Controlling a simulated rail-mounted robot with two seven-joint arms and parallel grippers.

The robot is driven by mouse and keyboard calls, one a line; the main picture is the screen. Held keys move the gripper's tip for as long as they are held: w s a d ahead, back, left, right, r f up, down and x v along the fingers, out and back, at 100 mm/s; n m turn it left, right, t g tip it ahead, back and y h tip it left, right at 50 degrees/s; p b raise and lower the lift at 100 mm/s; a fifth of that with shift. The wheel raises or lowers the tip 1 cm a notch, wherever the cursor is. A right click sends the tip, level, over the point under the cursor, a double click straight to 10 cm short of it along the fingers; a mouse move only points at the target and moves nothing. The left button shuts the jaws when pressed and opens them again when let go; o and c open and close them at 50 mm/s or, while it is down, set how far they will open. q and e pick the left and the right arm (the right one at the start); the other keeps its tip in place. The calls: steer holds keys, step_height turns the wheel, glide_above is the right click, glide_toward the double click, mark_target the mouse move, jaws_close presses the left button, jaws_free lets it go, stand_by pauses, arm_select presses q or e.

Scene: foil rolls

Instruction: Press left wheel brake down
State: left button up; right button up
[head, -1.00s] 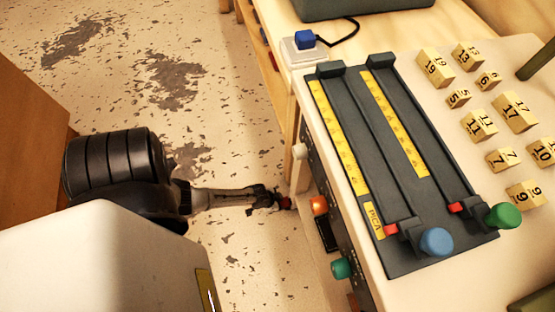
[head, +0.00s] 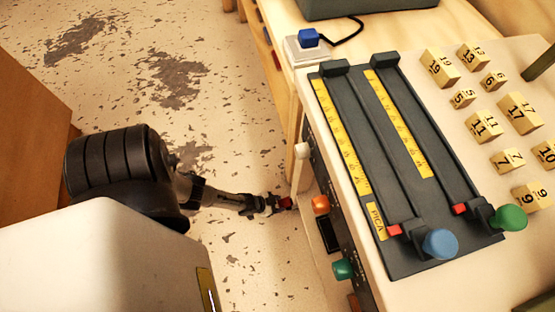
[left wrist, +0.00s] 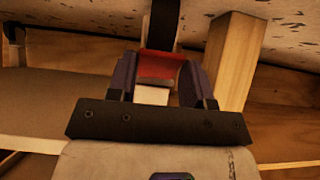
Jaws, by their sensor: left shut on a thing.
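The left wheel brake appears as a red tab (left wrist: 160,66) in the left wrist view, below a dark wheel (left wrist: 164,24). My left gripper (left wrist: 160,82) has one finger on each side of the red tab and is shut on it. In the head view my left gripper (head: 268,204) is low beside the left side of the workbench, with a small red part (head: 286,203) at its tip. The wheel is hidden in the head view. My right gripper is out of view.
A wooden leg (left wrist: 237,60) stands close right of my left gripper in the left wrist view. The bench side carries an orange knob (head: 320,205) and a green knob (head: 342,268). The slider panel (head: 350,95) is on top. The speckled floor (head: 225,120) left of the bench is clear.

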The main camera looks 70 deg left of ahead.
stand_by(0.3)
arm_select(q)
steer(key=o, duration=0.9)
steer(key=shift+p+v, duration=4.3)
steer(key=shift+v, duration=2.6)
